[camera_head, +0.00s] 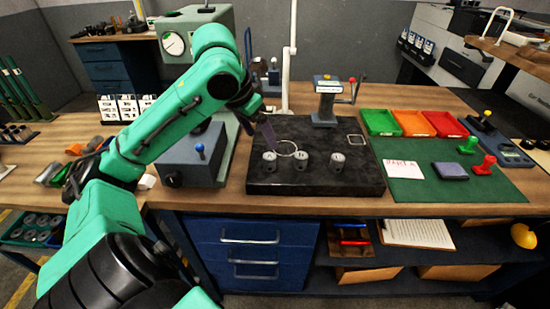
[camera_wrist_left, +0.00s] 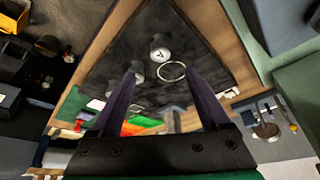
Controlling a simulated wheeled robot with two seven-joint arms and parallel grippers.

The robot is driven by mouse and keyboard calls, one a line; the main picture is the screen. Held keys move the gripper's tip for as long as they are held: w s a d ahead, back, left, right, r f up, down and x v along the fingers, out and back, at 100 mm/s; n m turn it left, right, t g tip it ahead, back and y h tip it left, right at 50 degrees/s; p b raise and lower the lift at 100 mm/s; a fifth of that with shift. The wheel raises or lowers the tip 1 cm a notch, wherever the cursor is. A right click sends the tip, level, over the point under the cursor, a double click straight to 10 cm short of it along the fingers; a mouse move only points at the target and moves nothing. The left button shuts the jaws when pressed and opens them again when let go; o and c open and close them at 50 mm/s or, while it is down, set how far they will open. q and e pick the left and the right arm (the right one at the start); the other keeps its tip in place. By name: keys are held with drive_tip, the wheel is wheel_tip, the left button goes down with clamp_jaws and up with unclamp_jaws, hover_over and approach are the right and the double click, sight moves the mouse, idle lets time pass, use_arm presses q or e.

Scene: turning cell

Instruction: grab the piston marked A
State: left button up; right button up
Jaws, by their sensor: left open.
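Three short grey pistons stand upright on a black stone slab (camera_head: 315,185). The left wrist view shows the piston marked A (camera_wrist_left: 160,54) beyond my fingertips, near a thin pale ring (camera_wrist_left: 172,62). It appears to be the leftmost piston (camera_head: 269,164) in the head view, where the marks are too small to read surely. The other pistons are in the middle (camera_head: 302,164) and at the right (camera_head: 337,164). My left gripper (camera_wrist_left: 160,75) is open and empty, above the slab's left part, apart from the pistons. In the left wrist view a finger partly hides another piston (camera_wrist_left: 138,74). My right gripper is out of view.
A gauge stand (camera_head: 325,105) with a red-knobbed lever stands behind the slab. A blue-grey block (camera_head: 192,157) with a blue knob is left of it. To the right, a green mat (camera_head: 500,190) holds a card and stamps, with green, orange and red trays (camera_head: 412,123) behind.

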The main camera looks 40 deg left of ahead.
sight(270, 156)
use_arm(q)
wheel_tip(270, 156, down, 3)
drive_tip(key=shift+w+f, duration=0.1)
drive_tip(key=shift+f, duration=0.05)
drive_tip(key=x, duration=0.6)
drive_tip(key=shift+w+p, duration=0.3)
drive_tip(key=shift+w, duration=0.1)
drive_tip(key=shift+f, duration=0.2)
drive_tip(key=shift+c, duration=0.3)
drive_tip(key=c, duration=0.5)
clamp_jaws()
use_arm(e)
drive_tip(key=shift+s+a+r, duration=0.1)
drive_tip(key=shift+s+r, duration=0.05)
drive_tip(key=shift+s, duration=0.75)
